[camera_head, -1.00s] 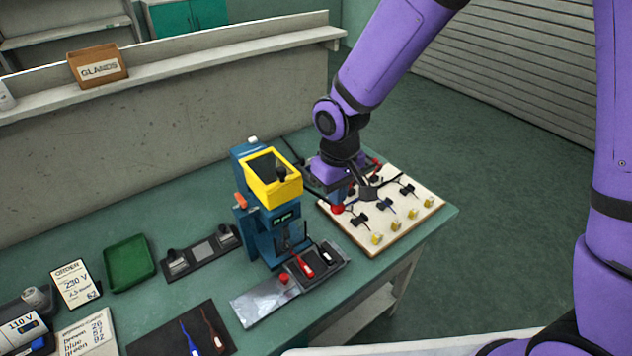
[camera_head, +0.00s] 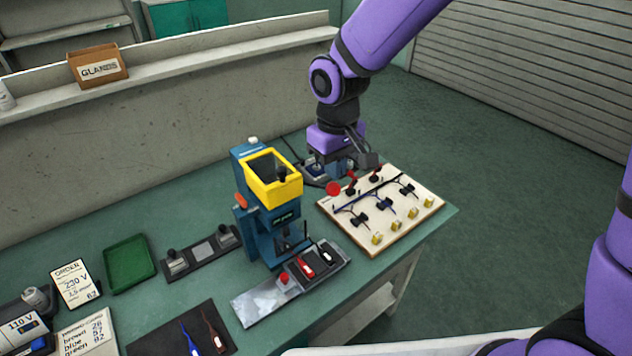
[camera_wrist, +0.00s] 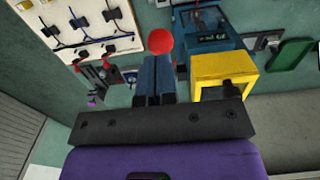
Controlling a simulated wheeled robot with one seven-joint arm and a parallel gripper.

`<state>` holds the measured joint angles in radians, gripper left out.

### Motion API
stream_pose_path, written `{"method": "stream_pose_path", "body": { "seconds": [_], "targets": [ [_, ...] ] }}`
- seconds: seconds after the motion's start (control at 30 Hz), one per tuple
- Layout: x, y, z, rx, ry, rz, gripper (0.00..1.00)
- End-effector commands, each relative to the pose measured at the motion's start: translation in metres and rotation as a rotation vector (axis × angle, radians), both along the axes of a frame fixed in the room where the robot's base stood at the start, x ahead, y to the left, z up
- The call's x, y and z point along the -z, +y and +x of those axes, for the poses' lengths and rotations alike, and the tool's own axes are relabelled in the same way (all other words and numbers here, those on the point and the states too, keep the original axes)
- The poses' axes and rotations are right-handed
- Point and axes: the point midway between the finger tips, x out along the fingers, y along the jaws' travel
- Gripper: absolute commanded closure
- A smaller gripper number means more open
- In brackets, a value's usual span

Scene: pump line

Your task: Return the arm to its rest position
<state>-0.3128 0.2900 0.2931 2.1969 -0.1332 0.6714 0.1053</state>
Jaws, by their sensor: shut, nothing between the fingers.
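My purple arm reaches down over the back right of the bench, behind the cream board. My gripper (camera_head: 346,165) points down beside the blue machine. In the wrist view its two dark blue fingers (camera_wrist: 155,78) are together with nothing between them. The cream board (camera_head: 407,223) holds several black cable pieces and yellow blocks. A red round knob (camera_head: 333,188) shows at its back left corner; in the wrist view it stands just past the fingertips (camera_wrist: 159,41). I cannot tell whether the fingers touch it.
The blue machine (camera_head: 262,236) with a yellow guard (camera_head: 274,190) stands left of my gripper. A green tray (camera_head: 130,263) and an order card (camera_head: 76,283) lie further left. A concrete wall with a ledge holds a glands box (camera_head: 98,68). Floor right of the bench is clear.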

Motion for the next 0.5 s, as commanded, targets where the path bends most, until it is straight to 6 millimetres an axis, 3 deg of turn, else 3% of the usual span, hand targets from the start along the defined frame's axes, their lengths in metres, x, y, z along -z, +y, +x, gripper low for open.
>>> {"method": "stream_pose_path", "body": {
  "seconds": [0.33, 0.5],
  "targets": [
    [-0.001, -0.001, 0.0, 0.001, -0.002, 0.0, 1.0],
    [-0.022, -0.019, 0.0, 0.034, -0.035, 0.0, 1.0]
  ]
}}
